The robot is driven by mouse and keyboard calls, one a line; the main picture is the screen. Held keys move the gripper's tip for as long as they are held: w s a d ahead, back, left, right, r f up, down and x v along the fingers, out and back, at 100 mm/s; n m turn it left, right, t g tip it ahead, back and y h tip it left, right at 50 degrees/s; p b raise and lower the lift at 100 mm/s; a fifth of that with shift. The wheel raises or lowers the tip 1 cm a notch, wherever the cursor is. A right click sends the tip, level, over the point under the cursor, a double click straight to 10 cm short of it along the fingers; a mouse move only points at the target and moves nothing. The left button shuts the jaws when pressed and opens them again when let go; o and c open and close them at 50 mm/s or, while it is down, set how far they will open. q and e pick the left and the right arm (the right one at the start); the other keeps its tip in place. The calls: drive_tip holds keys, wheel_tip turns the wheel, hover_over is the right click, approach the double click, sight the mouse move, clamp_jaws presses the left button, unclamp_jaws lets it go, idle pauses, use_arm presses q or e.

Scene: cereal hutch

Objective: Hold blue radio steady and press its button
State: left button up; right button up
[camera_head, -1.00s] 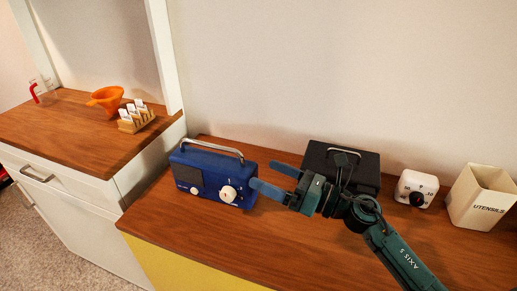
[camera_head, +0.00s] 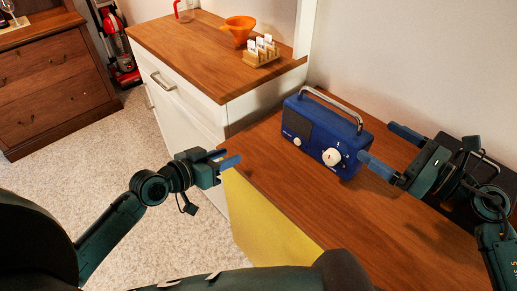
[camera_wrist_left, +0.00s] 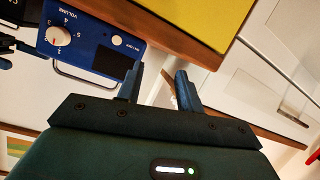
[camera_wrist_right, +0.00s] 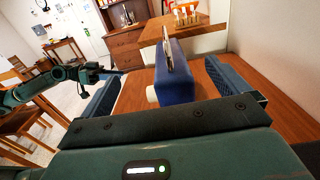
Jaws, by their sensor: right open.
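The blue radio (camera_head: 335,124) stands upright on the wooden counter, its silver handle raised. Its front has a large white volume dial (camera_head: 332,157) and a small white on/off button (camera_head: 297,141); the button also shows in the left wrist view (camera_wrist_left: 117,40). My right gripper (camera_head: 388,148) is open at the radio's right end, one finger on the front side, the other toward the back. In the right wrist view the radio (camera_wrist_right: 176,75) appears end-on between the spread fingers. My left gripper (camera_head: 230,161) is empty, fingers slightly apart, left of the radio and off the counter's front edge.
A black box (camera_head: 480,178) stands behind my right gripper. The higher counter (camera_head: 190,50) on the left holds an orange funnel (camera_head: 239,27) and a rack of white cards (camera_head: 262,50). The counter (camera_head: 290,190) in front of the radio is clear.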

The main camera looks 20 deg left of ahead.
use_arm(q)
drive_tip(key=w+d+h, duration=0.1)
drive_tip(key=d, duration=0.1)
drive_tip(key=w+d+r+g+h, duration=0.1)
drive_tip(key=d, duration=0.2)
drive_tip(key=d+r+g+h, duration=0.1)
drive_tip(key=d, duration=0.1)
drive_tip(key=shift+w+d, duration=0.15)
drive_tip(key=shift+w, duration=0.25)
drive_tip(key=shift+d, duration=0.2)
use_arm(e)
approach(346, 152)
drive_tip(key=w, duration=0.1)
drive_tip(key=w+a+f, duration=0.1)
drive_tip(key=w, duration=0.1)
drive_tip(key=shift+w+a+f, duration=0.15)
drive_tip(key=shift+a+f, duration=0.15)
drive_tip(key=shift+a, duration=0.1)
drive_tip(key=x, duration=0.7)
drive_tip(key=shift+w+a+f, duration=0.15)
drive_tip(key=shift+a+f, duration=0.05)
drive_tip(key=shift+c, duration=0.3)
drive_tip(key=c, duration=1.2)
use_arm(q)
drive_tip(key=shift+c, duration=0.3)
clamp_jaws()
